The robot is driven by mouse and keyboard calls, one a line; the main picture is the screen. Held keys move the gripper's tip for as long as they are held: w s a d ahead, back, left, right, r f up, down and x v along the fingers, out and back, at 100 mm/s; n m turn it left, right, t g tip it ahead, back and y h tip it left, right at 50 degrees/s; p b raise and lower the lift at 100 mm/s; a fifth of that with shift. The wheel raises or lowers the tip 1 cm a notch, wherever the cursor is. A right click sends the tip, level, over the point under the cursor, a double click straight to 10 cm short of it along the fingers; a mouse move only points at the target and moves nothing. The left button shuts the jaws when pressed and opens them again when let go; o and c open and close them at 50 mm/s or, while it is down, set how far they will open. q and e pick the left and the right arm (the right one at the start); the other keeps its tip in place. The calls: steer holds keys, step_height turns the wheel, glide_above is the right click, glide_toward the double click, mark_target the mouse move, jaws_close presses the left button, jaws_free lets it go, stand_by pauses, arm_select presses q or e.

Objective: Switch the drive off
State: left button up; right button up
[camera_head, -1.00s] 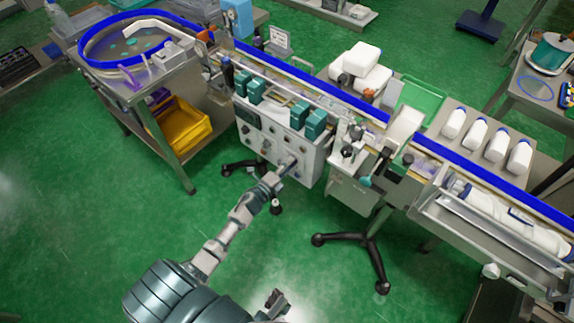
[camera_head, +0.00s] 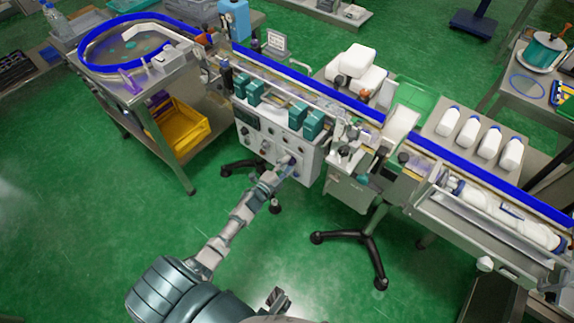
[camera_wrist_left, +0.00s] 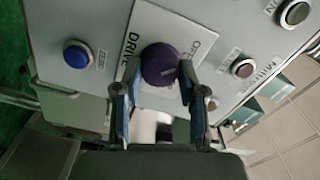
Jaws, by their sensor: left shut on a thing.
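The drive switch is a round purple knob (camera_wrist_left: 160,65) on a white plate lettered DRIVE, with an OFF mark, in the left wrist view. My left gripper (camera_wrist_left: 155,88) is shut on the knob, one finger on each side of it. In the head view my left gripper (camera_head: 284,169) reaches the front of the white control panel (camera_head: 252,140), low on its right part, and mostly hides the knob. What looks like my right gripper (camera_head: 277,299) is at the bottom edge, too small and cut off to tell its state.
Teal boxes (camera_head: 314,125) sit atop the panel. The conveyor (camera_head: 305,77) runs behind. A black-footed stand (camera_head: 366,236) is to the right. The green floor in front is clear.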

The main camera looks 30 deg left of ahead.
arm_select(q)
steer(key=shift+a+f, duration=0.1)
steer(key=shift+f, duration=0.1)
steer(key=o, duration=1.1)
steer(key=shift+o, duration=0.2)
steer(key=shift+a, duration=0.1)
steer(key=shift+s, duration=0.1)
steer(key=s+a, duration=0.1)
steer(key=s, duration=1)
steer(key=shift+s, duration=0.35)
steer(key=shift+f, duration=0.15)
